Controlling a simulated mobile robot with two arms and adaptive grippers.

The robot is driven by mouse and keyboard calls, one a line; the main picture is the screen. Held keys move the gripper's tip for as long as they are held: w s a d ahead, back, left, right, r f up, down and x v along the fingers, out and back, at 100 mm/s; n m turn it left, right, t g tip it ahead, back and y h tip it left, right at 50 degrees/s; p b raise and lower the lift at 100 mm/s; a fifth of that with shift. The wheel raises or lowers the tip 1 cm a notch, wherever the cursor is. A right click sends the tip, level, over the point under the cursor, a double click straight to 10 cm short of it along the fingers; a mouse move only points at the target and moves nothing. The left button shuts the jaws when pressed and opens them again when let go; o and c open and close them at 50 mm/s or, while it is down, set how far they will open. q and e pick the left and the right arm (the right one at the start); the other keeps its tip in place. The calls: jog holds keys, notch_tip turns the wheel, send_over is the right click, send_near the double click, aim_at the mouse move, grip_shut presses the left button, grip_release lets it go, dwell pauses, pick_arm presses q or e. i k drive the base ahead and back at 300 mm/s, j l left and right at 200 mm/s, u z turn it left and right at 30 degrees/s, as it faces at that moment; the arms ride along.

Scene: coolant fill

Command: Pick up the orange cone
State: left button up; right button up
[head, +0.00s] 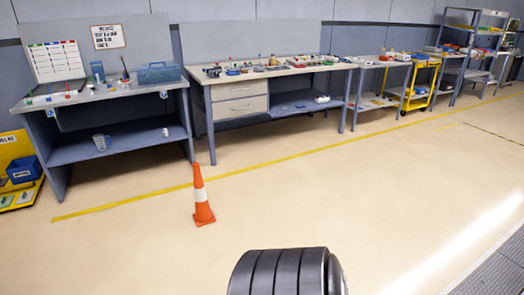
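The orange cone (202,207) stands upright on the beige floor in the head view, left of centre. It has a white band around its middle and a square orange base. It stands just on the near side of the yellow floor line, in front of the workbenches. Neither of my grippers is in view, and nothing touches the cone.
A grey workbench (70,153) stands at the left and a longer bench with drawers (240,108) beside it. A yellow cart (418,95) and shelving (470,50) stand farther right. A yellow rack (18,165) is at the left edge. Open floor (350,200) lies around the cone.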

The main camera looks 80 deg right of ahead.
aim_at(203, 215)
jog(key=z, duration=2)
jog(key=i+l, duration=0.15)
